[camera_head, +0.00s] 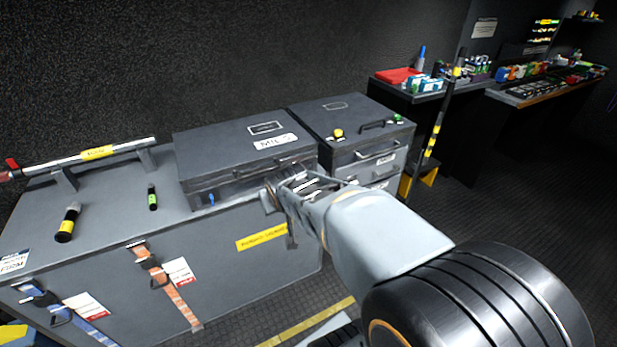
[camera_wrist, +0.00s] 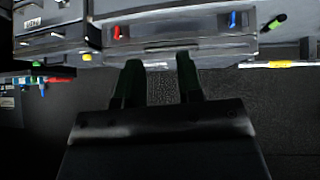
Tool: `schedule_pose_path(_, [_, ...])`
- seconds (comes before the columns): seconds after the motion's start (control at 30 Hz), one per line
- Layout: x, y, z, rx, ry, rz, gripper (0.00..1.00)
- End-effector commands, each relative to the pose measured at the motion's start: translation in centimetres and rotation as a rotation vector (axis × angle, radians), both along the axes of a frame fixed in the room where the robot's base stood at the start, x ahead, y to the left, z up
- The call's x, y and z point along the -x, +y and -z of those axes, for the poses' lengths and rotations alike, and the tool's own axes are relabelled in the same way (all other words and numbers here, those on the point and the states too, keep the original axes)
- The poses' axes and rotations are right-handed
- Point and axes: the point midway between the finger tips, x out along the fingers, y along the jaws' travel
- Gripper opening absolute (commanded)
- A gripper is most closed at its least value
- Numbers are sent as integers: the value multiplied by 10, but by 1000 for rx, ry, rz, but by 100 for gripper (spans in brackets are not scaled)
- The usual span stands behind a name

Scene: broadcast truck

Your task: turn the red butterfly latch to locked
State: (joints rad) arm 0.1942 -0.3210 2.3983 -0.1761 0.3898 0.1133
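The red latch (camera_wrist: 117,33) shows as a small upright tab on the case front in the wrist view, left of and beyond my fingertips. In the head view it is not visible; my gripper covers that part of the front. The dark case (camera_head: 225,150) with a white label sits on the long grey chest. A blue latch (camera_head: 211,199) is at the other end of its front; it also shows in the wrist view (camera_wrist: 233,20). My gripper (camera_head: 272,192) is at the case's right front. In the wrist view my gripper (camera_wrist: 160,66) is open and empty, apart from the red latch.
The long grey chest (camera_head: 110,240) carries a metal bar (camera_head: 125,150) and two small cylinders at left. A drawer unit (camera_head: 355,135) with yellow and green knobs stands right of the case. Dark desks with clutter are at the back right. The floor at right is clear.

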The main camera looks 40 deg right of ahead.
Motion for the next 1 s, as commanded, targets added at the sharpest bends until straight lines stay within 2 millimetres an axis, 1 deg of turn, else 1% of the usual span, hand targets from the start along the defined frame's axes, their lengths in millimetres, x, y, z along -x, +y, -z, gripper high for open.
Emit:
schedule_pose_path(0.03, [-23, -27, 34, 23, -76, 40, 34])
schedule_pose_path(0.07, [-36, -42, 41, 39, -131, 54, 34])
schedule_pose_path(0.1, [-51, -62, 51, 56, -203, 69, 34])
schedule_pose_path(0.17, [-71, -89, 67, 72, -308, 81, 34])
schedule_pose_path(0.2, [-81, -107, 77, 77, -374, 80, 34])
schedule_pose_path(0.3, [-99, -145, 101, 81, -526, 70, 34])
schedule_pose_path(0.4, [-107, -174, 125, 65, -653, 45, 34])
schedule_pose_path(0.5, [-109, -193, 143, 38, -756, 15, 34])
schedule_pose_path(0.6, [-107, -206, 157, 11, -829, -13, 34])
schedule_pose_path(0.77, [-106, -215, 166, -18, -895, -40, 34])
schedule_pose_path(0.87, [-113, -217, 168, -24, -909, -48, 34])
schedule_pose_path(1.0, [-136, -219, 167, -26, -911, -52, 34])
